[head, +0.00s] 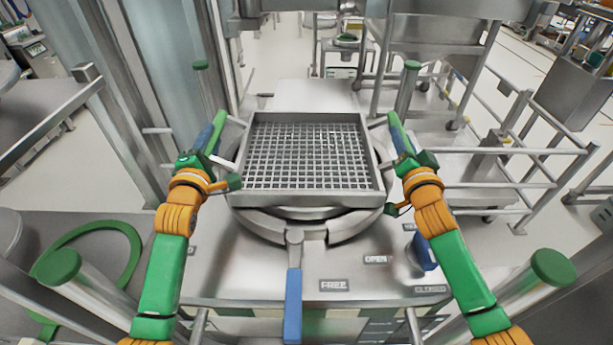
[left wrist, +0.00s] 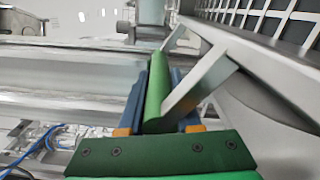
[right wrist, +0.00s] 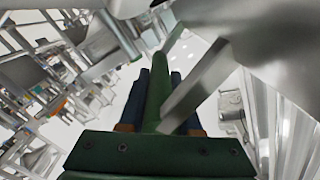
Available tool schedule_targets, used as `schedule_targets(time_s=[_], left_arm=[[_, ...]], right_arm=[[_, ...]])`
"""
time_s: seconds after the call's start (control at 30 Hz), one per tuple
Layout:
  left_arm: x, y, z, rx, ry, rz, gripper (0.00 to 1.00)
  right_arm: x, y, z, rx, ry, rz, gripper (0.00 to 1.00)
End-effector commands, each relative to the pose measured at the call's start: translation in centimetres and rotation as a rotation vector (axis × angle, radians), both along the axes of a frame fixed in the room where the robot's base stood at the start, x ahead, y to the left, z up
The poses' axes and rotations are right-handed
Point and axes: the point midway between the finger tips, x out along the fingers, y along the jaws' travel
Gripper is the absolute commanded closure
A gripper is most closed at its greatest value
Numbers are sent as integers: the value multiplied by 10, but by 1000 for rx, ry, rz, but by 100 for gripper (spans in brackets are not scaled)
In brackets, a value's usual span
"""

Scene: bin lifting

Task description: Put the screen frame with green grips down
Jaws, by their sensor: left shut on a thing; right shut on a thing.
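The screen frame (head: 308,200) is a square metal frame with a wire grid and a green grip on each side. In the head view it sits level over the round metal rim of the machine; I cannot tell whether it touches. My left gripper (head: 212,140) is shut on the left green grip, which shows between the blue fingers in the left wrist view (left wrist: 155,90). My right gripper (head: 397,138) is shut on the right green grip, seen between its fingers in the right wrist view (right wrist: 155,90). The frame's underside is mostly hidden.
Below the frame is a round metal ring (head: 340,232) with a blue-handled lever (head: 293,300) in front. The machine top carries FREE, OPEN and CLOSED labels. Green-capped posts (head: 405,90) stand at the corners. Metal railings (head: 530,150) are at the right.

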Motion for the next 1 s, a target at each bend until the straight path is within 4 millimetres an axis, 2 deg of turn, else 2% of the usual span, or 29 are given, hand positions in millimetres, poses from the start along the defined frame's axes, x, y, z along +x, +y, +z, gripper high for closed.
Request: schedule_targets(time_s=[0.03, 0.1, 0.13, 0.2, 0.23, 0.57, 0.67, 0.9, 1.0], left_arm=[[0, -1, -10, 0, -2, -2, 100], [0, -1, -18, -1, -2, -2, 100], [0, -1, -14, -1, 2, -1, 60], [0, -1, -12, -1, 2, -1, 41], [0, -1, -12, -1, 2, -1, 38], [-4, -1, -11, -1, 0, -1, 38], [-21, -1, -12, -2, 0, -1, 38], [-85, 0, -13, -3, 4, -1, 38], [-105, 0, -12, -2, 3, -1, 38]], right_arm=[[0, 2, -9, 1, -8, 7, 100], [0, 2, -17, 1, -8, 7, 100], [0, 2, -12, 1, -4, 6, 59], [0, 2, -10, 1, -3, 5, 40], [0, 1, -10, 1, -3, 4, 37], [0, 0, -11, 0, -1, 2, 37], [0, 0, -11, 0, -1, 1, 37], [0, 0, -11, 0, -1, 1, 37], [0, 0, -11, 0, -1, 1, 37]])
